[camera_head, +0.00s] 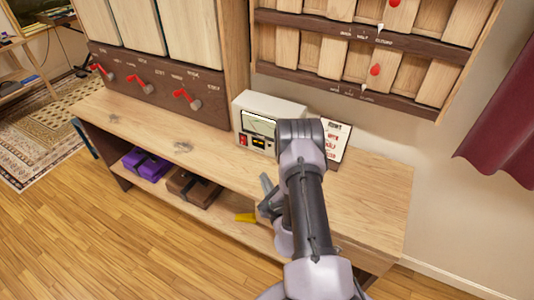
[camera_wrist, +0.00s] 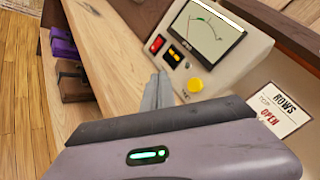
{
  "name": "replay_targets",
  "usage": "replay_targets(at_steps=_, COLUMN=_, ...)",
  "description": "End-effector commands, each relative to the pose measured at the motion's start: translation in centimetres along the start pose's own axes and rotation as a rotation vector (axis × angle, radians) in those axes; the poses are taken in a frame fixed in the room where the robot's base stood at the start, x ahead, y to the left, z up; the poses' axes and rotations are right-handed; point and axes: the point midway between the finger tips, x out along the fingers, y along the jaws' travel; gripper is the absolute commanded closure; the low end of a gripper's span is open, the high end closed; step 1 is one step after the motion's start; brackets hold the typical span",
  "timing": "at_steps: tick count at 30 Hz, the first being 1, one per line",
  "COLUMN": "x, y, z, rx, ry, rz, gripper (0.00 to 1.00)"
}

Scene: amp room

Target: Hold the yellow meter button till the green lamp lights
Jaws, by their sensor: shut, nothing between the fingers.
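The meter is a cream box (camera_head: 272,103) on the wooden bench, partly hidden by my arm in the head view. In the wrist view the meter (camera_wrist: 252,52) shows a dial, a red switch (camera_wrist: 157,43) and a small black panel with yellow marks (camera_wrist: 175,54). Its round yellow button (camera_wrist: 195,86) is at the lower right of the front; my arm hides it in the head view. My gripper (camera_wrist: 159,78) is shut and empty, its fingertips left of the button in the picture. A gap to the button seems to show; depth is unclear. I make out no lit green lamp on the meter.
The bench top (camera_head: 372,195) is clear around the meter. A sign card (camera_head: 337,140) stands at its right. Red levers (camera_head: 182,95) line the cabinet at left. Purple (camera_head: 147,165) and brown (camera_head: 193,187) items lie on the lower shelf.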

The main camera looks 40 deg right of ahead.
Motion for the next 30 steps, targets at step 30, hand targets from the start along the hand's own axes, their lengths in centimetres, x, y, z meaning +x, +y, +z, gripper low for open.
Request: replay_targets(at_steps=30, x=5.9, y=-4.2, z=-4.2, rx=0.000, ry=-0.004, rz=-0.001, gripper=1.00)
